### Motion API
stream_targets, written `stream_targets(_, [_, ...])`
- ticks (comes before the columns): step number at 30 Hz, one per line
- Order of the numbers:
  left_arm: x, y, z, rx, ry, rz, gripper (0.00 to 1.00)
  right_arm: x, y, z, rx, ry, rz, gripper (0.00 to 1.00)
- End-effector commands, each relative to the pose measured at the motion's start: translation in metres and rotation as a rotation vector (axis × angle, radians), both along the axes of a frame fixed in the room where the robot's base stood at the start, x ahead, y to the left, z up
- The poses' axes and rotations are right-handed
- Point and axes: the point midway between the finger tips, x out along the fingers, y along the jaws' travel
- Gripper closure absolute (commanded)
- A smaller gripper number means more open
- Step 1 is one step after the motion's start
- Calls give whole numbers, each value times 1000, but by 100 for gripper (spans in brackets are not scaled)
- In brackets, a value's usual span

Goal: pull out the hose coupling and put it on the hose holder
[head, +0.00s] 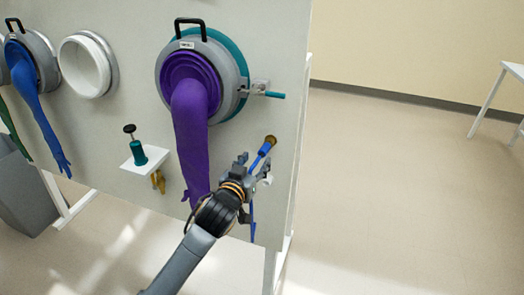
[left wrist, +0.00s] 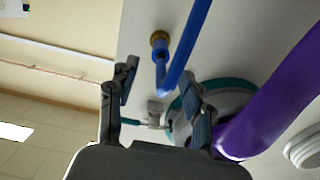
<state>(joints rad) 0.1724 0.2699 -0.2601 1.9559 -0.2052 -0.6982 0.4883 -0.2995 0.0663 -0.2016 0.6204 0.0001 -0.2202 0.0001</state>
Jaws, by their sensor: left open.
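The blue hose coupling (head: 264,149) sits at a brass fitting (head: 271,139) on the wall panel's right side. In the left wrist view the coupling (left wrist: 161,72) runs down from the brass fitting (left wrist: 159,42). The blue hose (left wrist: 190,42) bends away from its end, and part of it hangs below my gripper in the head view. My left gripper (head: 255,162) is open, its fingertips close to the coupling's lower end. In the wrist view the coupling appears between the fingertips; contact is not clear. I cannot clearly identify the hose holder. My right gripper is not in view.
A purple glove (head: 190,125) hangs from its port just left of my gripper. A teal handle (head: 274,95) sticks out above. A small white shelf (head: 145,158) with a teal-and-black item is farther left. The floor (head: 400,200) to the right is clear.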

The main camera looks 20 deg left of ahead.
Motion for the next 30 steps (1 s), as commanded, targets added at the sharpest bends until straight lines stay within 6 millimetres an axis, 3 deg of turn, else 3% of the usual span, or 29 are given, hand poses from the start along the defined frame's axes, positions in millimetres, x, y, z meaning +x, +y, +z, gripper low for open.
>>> stream_targets(6, [42, -1, -5, 1, 1, 2, 50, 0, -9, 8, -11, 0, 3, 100])
stream_targets(12, [64, -3, -9, 0, 0, 0, 50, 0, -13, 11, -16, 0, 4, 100])
stream_targets(24, [71, -3, -12, 0, 1, 0, 50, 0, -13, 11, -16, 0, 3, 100])
stream_targets(30, [71, -3, -11, 0, 1, 0, 89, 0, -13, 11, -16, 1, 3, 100])
